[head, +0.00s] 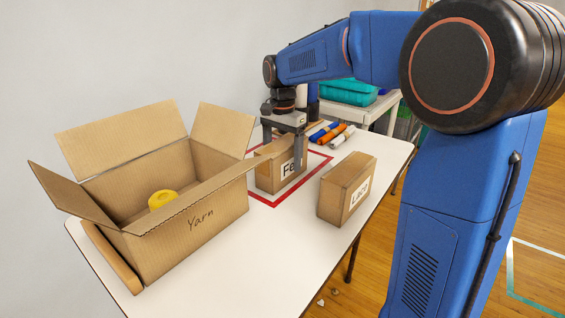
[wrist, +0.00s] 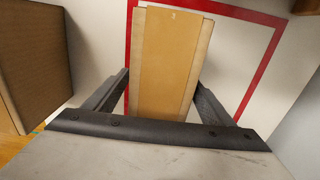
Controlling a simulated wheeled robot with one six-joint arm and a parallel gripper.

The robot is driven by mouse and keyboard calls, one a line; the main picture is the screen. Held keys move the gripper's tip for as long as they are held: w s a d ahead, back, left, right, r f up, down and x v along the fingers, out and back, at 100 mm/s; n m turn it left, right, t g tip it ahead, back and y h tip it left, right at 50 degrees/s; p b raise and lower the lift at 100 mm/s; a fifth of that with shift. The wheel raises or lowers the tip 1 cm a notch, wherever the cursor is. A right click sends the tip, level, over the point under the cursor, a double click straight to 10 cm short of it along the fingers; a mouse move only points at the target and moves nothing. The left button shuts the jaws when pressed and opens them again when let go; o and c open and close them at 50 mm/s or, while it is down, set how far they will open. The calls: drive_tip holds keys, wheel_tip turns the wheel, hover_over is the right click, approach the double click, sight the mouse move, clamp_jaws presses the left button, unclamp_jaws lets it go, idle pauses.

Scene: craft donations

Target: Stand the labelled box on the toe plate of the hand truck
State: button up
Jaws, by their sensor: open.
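A small brown cardboard box (head: 268,176) with a white label starting "Fe" stands upright on the white table; the rest of its label is hidden behind a finger. In the wrist view its tan taped top (wrist: 172,50) lies between the fingers. My gripper (head: 284,152) points down over this box, open, with one finger on either side of it. I cannot tell whether the fingers touch it. A second box (head: 345,188), labelled "Lace", stands to the right, apart from it. No hand truck shows in either view.
A large open carton (head: 190,225) marked "Yarn", with a yellow item (head: 162,199) inside, stands close on the left, one flap reaching toward the "Fe" box. A red taped outline (head: 268,202) surrounds that box. Coloured rolls (head: 328,132) lie behind. The front table (head: 262,265) is clear.

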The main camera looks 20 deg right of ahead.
drive_tip(key=shift+r, duration=0.1)
drive_tip(key=c, duration=1.6)
